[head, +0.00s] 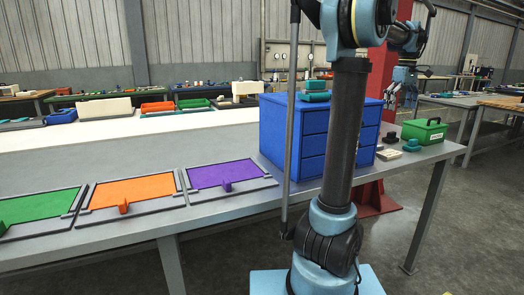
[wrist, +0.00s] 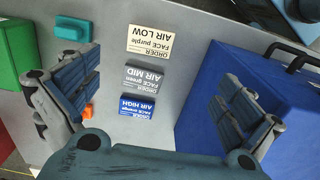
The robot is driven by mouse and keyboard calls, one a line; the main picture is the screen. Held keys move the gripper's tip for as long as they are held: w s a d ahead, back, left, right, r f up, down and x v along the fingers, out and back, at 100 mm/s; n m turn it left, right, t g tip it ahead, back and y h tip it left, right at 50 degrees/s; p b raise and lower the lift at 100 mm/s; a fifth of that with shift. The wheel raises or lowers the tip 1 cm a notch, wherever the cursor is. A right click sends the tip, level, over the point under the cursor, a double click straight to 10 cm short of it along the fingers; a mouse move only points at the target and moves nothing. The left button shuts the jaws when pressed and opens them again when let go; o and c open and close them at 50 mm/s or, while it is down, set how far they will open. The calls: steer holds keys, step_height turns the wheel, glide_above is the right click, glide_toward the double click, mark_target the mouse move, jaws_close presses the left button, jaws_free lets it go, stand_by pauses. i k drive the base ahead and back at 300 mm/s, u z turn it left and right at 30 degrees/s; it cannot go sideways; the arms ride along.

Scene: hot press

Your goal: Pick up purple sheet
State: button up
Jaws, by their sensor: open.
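The purple sheet (head: 222,173) lies flat in a grey frame on the workbench in the head view, with a small purple tab (head: 226,185) upright at its front edge. It is not in the wrist view. My gripper (wrist: 150,92) is open and empty in the wrist view, its two padded fingers wide apart over a grey surface. It is on the far right side of the blue drawer cabinet (head: 300,135), well away from the purple sheet.
An orange sheet (head: 138,188) and a green sheet (head: 32,207) lie left of the purple one. Order cards (wrist: 145,75) lie below my gripper. The blue cabinet (wrist: 235,75) stands close at right; a green box (head: 424,132) stands at the bench end.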

mark_target(224, 175)
steer(key=k, duration=0.9)
steer(key=z, duration=0.05)
